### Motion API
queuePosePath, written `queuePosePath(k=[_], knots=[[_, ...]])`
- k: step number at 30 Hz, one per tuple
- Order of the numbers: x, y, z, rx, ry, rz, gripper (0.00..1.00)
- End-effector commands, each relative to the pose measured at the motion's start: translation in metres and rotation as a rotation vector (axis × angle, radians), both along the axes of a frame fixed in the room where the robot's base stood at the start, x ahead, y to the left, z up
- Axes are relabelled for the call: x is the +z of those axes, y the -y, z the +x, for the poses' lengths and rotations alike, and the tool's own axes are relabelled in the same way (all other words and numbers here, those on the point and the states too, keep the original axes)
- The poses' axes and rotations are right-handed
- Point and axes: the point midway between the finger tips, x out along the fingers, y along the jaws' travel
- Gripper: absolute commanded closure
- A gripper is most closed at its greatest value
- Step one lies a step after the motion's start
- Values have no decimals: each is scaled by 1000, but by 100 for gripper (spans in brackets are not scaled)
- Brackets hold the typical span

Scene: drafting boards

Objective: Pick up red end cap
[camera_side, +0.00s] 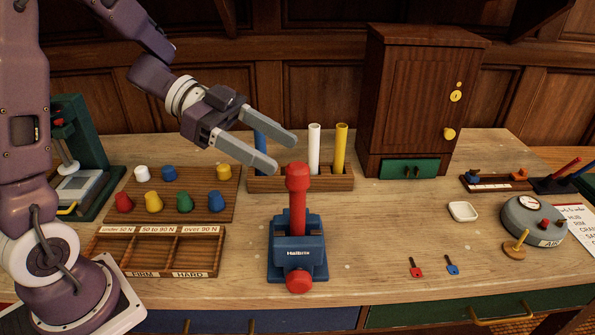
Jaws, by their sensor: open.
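A red end cap (124,202) stands on a wooden board (222,215) at the left, in the front row with yellow, green and blue caps. White, blue and yellow caps stand in the row behind. A red tube (298,215) stands upright in a blue fixture (312,243) at the centre, with a wider red cap-like top (298,177). My gripper (277,153) is open and empty. Its fingers point right and down, and in the picture they are just above and left of the red tube's top. The exact depth between them cannot be told.
A wooden rack (262,184) behind holds upright blue, white and yellow tubes. A labelled sorting tray (160,271) lies at the front left. A tall wooden cabinet (400,95) stands at the back. Red and blue keys (416,268) and a white dish (463,211) lie right.

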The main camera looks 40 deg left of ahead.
Motion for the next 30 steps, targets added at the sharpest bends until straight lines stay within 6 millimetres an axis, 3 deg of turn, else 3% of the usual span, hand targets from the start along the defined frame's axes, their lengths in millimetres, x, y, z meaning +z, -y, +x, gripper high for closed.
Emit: queuePosePath(k=[7,15,24,30], knots=[[-22,38,9,-3,1,0,39],[-24,42,12,2,3,1,39],[-24,42,12,2,4,2,98],[-24,42,12,1,4,2,100]])
